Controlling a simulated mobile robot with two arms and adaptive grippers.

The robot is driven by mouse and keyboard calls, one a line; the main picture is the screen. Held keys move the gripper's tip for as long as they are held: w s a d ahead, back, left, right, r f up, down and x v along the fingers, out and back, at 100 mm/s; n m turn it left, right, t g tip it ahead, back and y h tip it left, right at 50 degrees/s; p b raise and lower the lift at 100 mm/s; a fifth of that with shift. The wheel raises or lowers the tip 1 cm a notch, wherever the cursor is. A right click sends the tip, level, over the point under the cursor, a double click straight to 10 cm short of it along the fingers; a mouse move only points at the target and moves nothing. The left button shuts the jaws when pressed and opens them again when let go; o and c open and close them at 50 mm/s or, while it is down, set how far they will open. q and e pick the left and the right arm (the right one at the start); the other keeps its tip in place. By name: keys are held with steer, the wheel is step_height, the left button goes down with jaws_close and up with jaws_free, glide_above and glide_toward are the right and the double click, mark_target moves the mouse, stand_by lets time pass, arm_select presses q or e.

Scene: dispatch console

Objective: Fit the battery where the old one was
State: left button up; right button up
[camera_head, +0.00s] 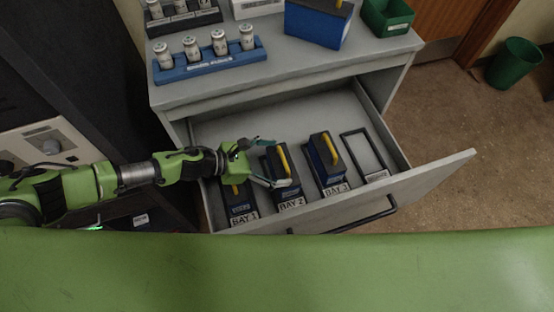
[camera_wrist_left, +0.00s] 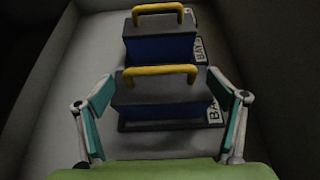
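In the head view an open drawer (camera_head: 408,172) holds three blue batteries with yellow handles: the BAY 1 battery (camera_head: 240,202), the BAY 2 battery (camera_head: 287,190) and the BAY 3 battery (camera_head: 324,170). An empty black frame (camera_head: 346,146) lies right of BAY 3. Another blue battery (camera_head: 312,27) stands on the cabinet top. My left gripper (camera_head: 279,162) is open at the BAY 2 battery, partly covering BAY 1. In the left wrist view a near battery (camera_wrist_left: 165,95) shows between the spread fingers, with gaps at both sides. A second battery (camera_wrist_left: 160,45) is beyond it. My right gripper is out of view.
The cabinet top (camera_head: 285,60) carries a blue rack (camera_head: 210,66) of several white cylinders, a dark rack behind it and a green bin (camera_head: 390,18). The drawer front with its handle (camera_head: 368,216) bounds the near side. A green wastebasket (camera_head: 514,63) stands on the floor.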

arm_select(q)
steer(key=shift+r, duration=0.2)
steer(key=v, duration=1.2)
steer(key=shift+r, duration=0.1)
